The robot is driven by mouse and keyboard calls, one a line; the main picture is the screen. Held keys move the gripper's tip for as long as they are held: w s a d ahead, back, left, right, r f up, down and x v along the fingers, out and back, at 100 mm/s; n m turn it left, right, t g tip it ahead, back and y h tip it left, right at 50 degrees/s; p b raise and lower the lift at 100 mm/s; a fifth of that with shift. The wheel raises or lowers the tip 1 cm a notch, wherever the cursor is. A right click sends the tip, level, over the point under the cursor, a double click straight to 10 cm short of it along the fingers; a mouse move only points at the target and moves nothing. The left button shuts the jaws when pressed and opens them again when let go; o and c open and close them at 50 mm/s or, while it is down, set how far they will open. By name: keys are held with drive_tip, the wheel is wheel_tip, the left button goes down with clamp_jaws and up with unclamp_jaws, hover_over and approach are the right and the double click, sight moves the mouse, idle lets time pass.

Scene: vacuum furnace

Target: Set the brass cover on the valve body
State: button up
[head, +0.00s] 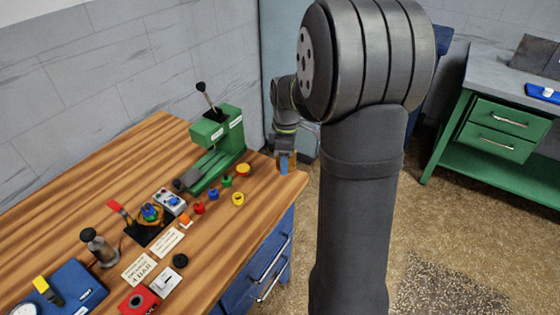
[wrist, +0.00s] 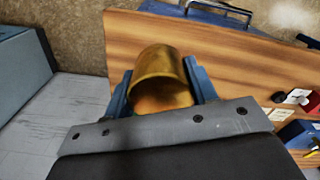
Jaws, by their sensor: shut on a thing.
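The brass cover (wrist: 160,78) is a hollow, cup-like brass cylinder between the two blue fingers of my gripper (wrist: 160,90) in the wrist view. My gripper is shut on it. Its open end faces the camera. In the head view my gripper (head: 284,163) hangs by the right end of the wooden bench, and I cannot make out the cover there. What looks like the valve body (head: 151,213), a small brass, blue and green piece with a red lever, sits on a black pad left of my gripper, well apart from it.
The bench's back left is clear.

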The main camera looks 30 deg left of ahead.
drive_tip(key=s+a+n, duration=0.2)
drive_tip(key=s+a, duration=0.3)
drive_tip(key=a, duration=0.3)
drive_tip(key=n, duration=0.7)
hover_over(144, 204)
drive_tip(key=shift+w+r, duration=0.1)
drive_tip(key=shift+r, duration=0.15)
drive_tip(key=shift+f, duration=1.1)
drive_tip(key=shift+f, duration=0.4)
drive_tip(key=shift+f, duration=1.15)
drive_tip(key=shift+f, duration=0.5)
drive_tip(key=shift+f, duration=0.7)
